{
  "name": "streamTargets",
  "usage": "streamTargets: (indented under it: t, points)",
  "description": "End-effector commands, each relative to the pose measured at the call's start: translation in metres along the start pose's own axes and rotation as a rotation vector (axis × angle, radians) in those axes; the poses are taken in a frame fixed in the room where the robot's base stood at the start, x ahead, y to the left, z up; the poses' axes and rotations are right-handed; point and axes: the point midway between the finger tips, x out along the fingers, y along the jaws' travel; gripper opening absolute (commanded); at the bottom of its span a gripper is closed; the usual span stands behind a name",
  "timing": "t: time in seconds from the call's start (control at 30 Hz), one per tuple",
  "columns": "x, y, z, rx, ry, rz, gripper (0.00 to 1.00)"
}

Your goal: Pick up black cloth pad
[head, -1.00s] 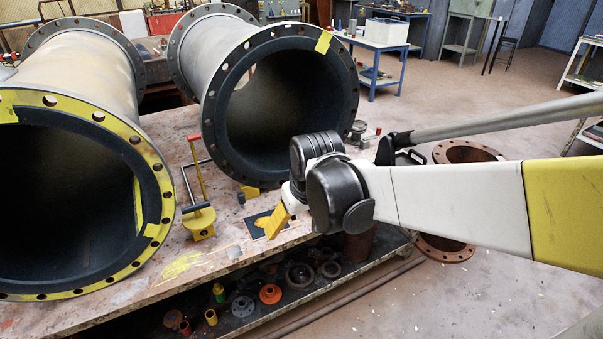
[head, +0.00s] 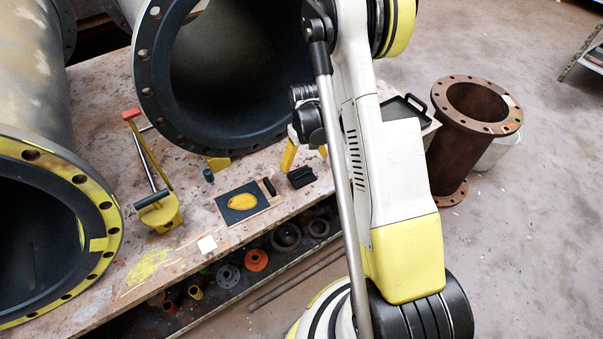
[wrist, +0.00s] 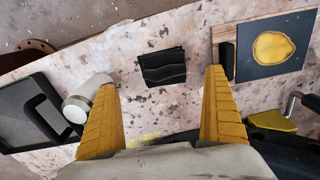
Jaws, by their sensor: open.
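The black cloth pad (head: 301,177) lies on the worktable near its front edge, just right of a dark panel with a yellow patch. In the wrist view the pad (wrist: 162,66) shows as a small black piece with wavy folds. It lies ahead of and between my two yellow fingers. My gripper (wrist: 160,84) is open and empty, apart from the pad. In the head view my gripper's yellow fingers hang above the table just behind the pad, partly hidden by my arm.
The dark panel (wrist: 275,48) and a small black cylinder (wrist: 227,55) lie beside the pad. A black tray (wrist: 30,112) and a white round item (wrist: 88,100) are on its other side. A large flanged pipe (head: 235,75) stands close behind. A rusty pipe (head: 470,130) is on the floor.

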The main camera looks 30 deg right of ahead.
Motion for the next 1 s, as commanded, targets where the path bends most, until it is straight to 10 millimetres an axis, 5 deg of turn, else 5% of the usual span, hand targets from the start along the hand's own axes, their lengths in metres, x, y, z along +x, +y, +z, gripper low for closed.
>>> streamTargets:
  t: [0.53, 0.8, 1.0]
  points:
    - [0.075, -0.007, -0.005, 0.000, 0.001, 0.000, 1.00]
    - [0.077, -0.007, -0.005, 0.000, 0.001, 0.000, 1.00]
    - [0.077, -0.007, -0.005, 0.000, 0.001, 0.000, 0.44]
